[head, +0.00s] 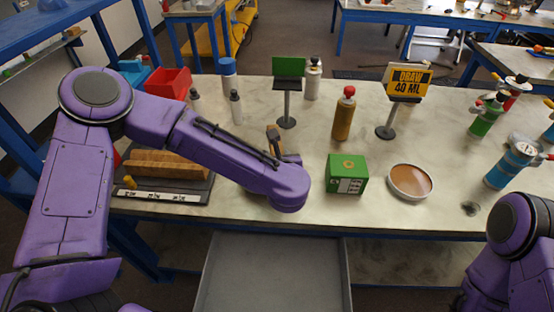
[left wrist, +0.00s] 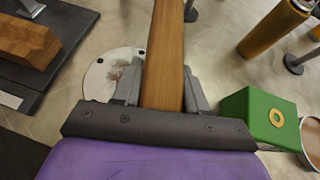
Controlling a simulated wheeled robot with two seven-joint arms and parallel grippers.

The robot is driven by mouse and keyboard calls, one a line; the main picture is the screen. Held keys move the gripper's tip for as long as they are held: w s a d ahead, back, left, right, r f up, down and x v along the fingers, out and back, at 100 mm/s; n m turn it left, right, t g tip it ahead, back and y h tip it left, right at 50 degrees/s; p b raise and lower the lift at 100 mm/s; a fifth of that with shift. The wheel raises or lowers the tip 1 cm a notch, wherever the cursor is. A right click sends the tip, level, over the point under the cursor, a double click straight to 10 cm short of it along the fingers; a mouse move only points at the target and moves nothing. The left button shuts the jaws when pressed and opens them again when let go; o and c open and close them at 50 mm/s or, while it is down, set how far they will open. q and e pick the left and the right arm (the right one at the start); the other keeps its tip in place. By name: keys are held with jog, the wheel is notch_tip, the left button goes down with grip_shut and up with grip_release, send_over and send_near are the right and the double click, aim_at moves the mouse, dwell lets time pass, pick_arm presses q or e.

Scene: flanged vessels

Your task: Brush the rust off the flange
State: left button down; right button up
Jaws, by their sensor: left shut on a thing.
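My left gripper (left wrist: 163,92) is shut on the wooden handle of a brush (left wrist: 165,45), which runs up and away between the fingers in the left wrist view. The brush's bristles cannot be made out. A pale round flange (left wrist: 96,82) with dark bolt holes and a reddish-brown rust patch lies below and left of the fingers. The handle and fingers cover its right part. In the head view the end of the brush (head: 272,132) shows beyond my left wrist, and my arm hides the flange. My right arm is at the lower right, its gripper out of frame.
A green box (head: 347,174) and a round brown-filled dish (head: 410,181) stand right of my left wrist. A dark tray with wooden blocks (head: 165,165) lies left. Bottles and sign stands, one reading "DRAW 40 ML" (head: 408,80), stand behind. The front right tabletop is mostly clear.

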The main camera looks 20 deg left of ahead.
pick_arm(q)
jog(key=shift+r, duration=0.1)
jog(key=shift+r+p, duration=0.85)
jog(key=shift+r, duration=0.75)
jog(key=shift+f, duration=0.1)
